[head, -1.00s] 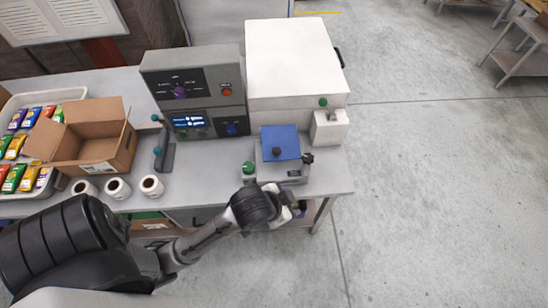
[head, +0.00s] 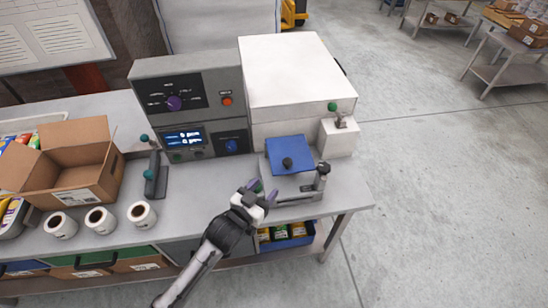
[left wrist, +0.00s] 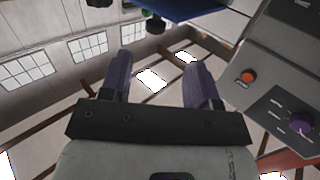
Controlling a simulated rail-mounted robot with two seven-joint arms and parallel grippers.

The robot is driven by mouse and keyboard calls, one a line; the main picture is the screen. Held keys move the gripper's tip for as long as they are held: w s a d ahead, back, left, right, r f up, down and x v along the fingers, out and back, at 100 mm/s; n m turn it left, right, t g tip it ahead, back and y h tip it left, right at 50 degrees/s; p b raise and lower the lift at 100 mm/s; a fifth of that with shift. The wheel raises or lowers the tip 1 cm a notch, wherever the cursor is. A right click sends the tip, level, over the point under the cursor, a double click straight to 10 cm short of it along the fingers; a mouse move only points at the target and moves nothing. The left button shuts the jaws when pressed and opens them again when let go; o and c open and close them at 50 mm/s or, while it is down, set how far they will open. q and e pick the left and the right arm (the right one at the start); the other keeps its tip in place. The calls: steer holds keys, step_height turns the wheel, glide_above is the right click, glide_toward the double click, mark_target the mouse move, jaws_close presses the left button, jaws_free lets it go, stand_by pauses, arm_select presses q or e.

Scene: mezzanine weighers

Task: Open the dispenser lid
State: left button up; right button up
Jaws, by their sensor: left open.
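The dispenser (head: 290,185) is a small grey unit at the bench's front right. Its blue lid (head: 291,147), with a black knob (head: 287,163) on it, lies shut over the top. A lever with a dark knob stands at its right side. My left gripper (head: 261,190) is open and empty, just in front of the dispenser's left front corner, below the lid. Its purple fingers hide part of a green knob there. In the left wrist view the open fingers (left wrist: 160,72) point upward, with a blue edge, seemingly the lid (left wrist: 190,8), beyond them. My right gripper is not in view.
A grey control box (head: 192,108) stands left of the dispenser, and a large white cabinet (head: 292,75) behind it. Label rolls (head: 101,218), an open carton (head: 62,165) and a small lever unit (head: 155,178) are at left. The bench between is clear.

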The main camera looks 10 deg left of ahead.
mark_target(291, 157)
arm_select(q)
steer(key=shift+t+h, duration=0.3)
steer(key=x, duration=0.4)
steer(key=b+x, duration=0.1)
steer(key=x, duration=0.4)
steer(key=r+x, duration=0.1)
steer(key=x, duration=0.4)
steer(key=shift+s, duration=0.1)
steer(key=shift+c, duration=0.3)
steer(key=shift+r, duration=0.1)
jaws_close()
